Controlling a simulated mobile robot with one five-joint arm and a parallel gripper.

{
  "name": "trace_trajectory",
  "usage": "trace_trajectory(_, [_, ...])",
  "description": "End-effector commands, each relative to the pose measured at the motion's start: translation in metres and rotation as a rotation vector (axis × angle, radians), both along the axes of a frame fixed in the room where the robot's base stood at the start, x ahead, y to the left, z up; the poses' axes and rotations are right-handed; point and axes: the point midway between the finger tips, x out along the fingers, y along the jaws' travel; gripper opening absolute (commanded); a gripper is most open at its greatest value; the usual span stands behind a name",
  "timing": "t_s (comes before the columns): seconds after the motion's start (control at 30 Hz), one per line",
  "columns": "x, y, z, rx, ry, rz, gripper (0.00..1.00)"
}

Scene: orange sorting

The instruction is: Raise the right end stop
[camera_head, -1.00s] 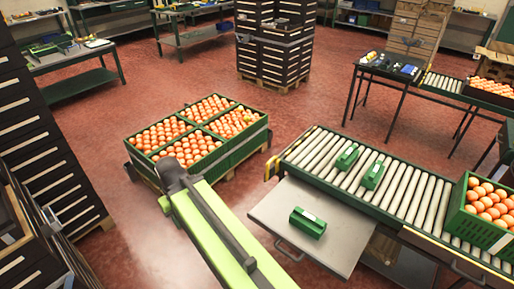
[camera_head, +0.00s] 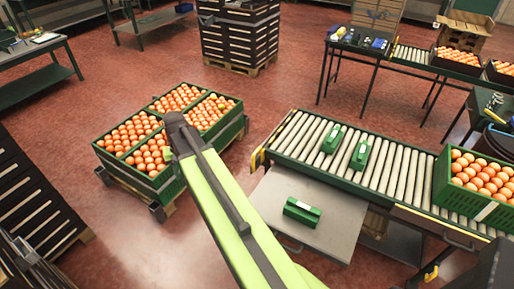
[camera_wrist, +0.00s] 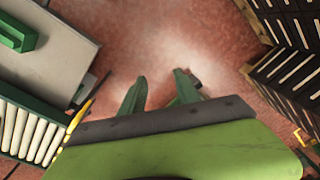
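The roller conveyor (camera_head: 400,178) runs along the right side in the head view. A yellow part (camera_head: 258,158) stands at its left end, and another yellow part (camera_head: 430,273) shows low at its front right. I cannot tell for certain which piece is the right end stop. In the wrist view a yellow bar (camera_wrist: 86,108) with a dark green piece sits at the conveyor's corner. My gripper (camera_wrist: 160,80) has its two green fingers apart, with nothing between them, over bare floor right of that corner. In the head view my arm hides most of it.
Two green blocks (camera_head: 333,139) (camera_head: 361,154) lie on the rollers, and another (camera_head: 302,211) on a grey side shelf (camera_head: 335,225). A green crate of oranges (camera_head: 447,187) stands on the conveyor's right. A pallet of orange crates (camera_head: 160,196) is left of my arm. Dark crates (camera_head: 35,205) stand far left.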

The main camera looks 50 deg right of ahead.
Motion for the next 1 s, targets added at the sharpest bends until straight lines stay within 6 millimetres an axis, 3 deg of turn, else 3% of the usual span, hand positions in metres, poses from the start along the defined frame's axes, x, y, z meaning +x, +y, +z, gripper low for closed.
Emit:
trace_trajectory(0.03, [0.024,-0.065,0.004,0.014,-0.011,-0.136,0.38])
trace_trajectory(0.07, [0.029,-0.1,0.005,0.024,-0.019,-0.217,0.38])
trace_trajectory(0.1, [0.033,-0.147,0.007,0.037,-0.029,-0.322,0.38])
trace_trajectory(0.2, [0.026,-0.257,0.01,0.066,-0.054,-0.562,0.38])
trace_trajectory(0.3, [0.006,-0.343,0.013,0.088,-0.076,-0.745,0.38])
trace_trajectory(0.4, [-0.013,-0.396,0.014,0.103,-0.089,-0.858,0.38])
trace_trajectory(0.5, [-0.023,-0.417,0.015,0.109,-0.097,-0.907,0.38])
trace_trajectory(0.77, [-0.023,-0.417,0.006,0.109,-0.098,-0.912,0.38])
trace_trajectory(1.0, [-0.017,-0.415,-0.033,0.109,-0.098,-0.91,0.38])
